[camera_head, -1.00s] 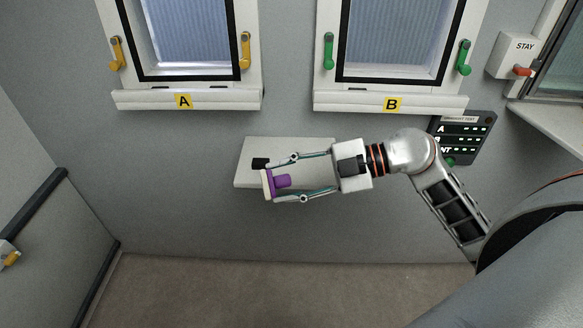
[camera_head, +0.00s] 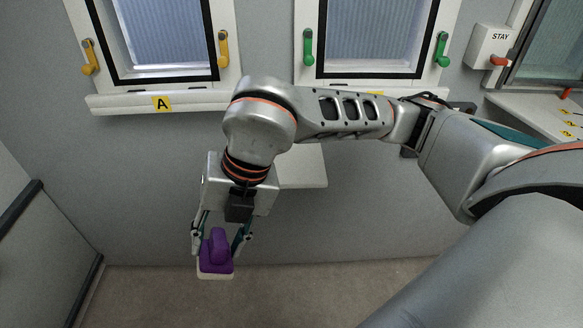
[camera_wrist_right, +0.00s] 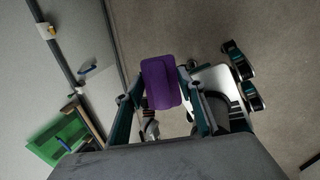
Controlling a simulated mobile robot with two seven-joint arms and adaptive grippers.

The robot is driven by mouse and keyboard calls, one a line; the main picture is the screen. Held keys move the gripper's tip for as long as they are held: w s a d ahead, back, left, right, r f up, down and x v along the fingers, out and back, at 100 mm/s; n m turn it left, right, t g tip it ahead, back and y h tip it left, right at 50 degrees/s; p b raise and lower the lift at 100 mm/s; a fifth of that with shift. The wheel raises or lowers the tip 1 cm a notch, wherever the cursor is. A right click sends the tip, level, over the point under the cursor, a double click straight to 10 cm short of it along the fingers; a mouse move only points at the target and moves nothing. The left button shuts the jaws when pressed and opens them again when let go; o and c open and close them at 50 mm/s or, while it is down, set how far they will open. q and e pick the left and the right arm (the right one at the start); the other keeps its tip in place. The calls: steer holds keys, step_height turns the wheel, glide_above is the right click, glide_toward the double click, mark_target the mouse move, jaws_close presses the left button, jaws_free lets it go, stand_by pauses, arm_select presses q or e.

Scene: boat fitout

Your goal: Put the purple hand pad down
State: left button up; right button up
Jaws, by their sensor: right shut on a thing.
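The purple hand pad (camera_head: 216,252) has a purple grip and a pale lower face. My right gripper (camera_head: 220,240) is shut on it and holds it in the air, pointing downward, in front of the wall and left of the small shelf. In the right wrist view the purple pad (camera_wrist_right: 160,82) sits between the two fingers (camera_wrist_right: 165,95), with the floor beyond it. The pale shelf (camera_head: 305,168) on the wall is partly hidden behind my right arm. My left gripper is not in view.
Window A with yellow handles (camera_head: 223,48) and window B with green handles (camera_head: 308,47) are above. A STAY box (camera_head: 490,45) is at the upper right. The right wrist view shows a green object (camera_wrist_right: 60,138) at the lower left. Open floor (camera_head: 250,300) lies below.

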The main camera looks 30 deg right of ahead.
steer(key=w+d+f+m+t+h+b, duration=0.1)
steer(key=d+h, duration=0.5)
steer(key=d, duration=1.2)
steer(key=shift+w+d+f+m+t+h, duration=0.2)
steer(key=shift+w+f+m+t+h, duration=0.15)
steer(key=shift+w+t, duration=0.6)
steer(key=shift+w+r+g, duration=0.1)
steer(key=shift+w+g, duration=0.15)
steer(key=shift+w, duration=0.05)
steer(key=w+d+p, duration=0.1)
steer(key=w+d, duration=0.4)
steer(key=w, duration=0.3)
steer(key=w+d+p, duration=0.1)
steer(key=w+d, duration=0.4)
steer(key=w, duration=0.4)
steer(key=shift+d+f, duration=0.2)
steer(key=shift+f, duration=3.05)
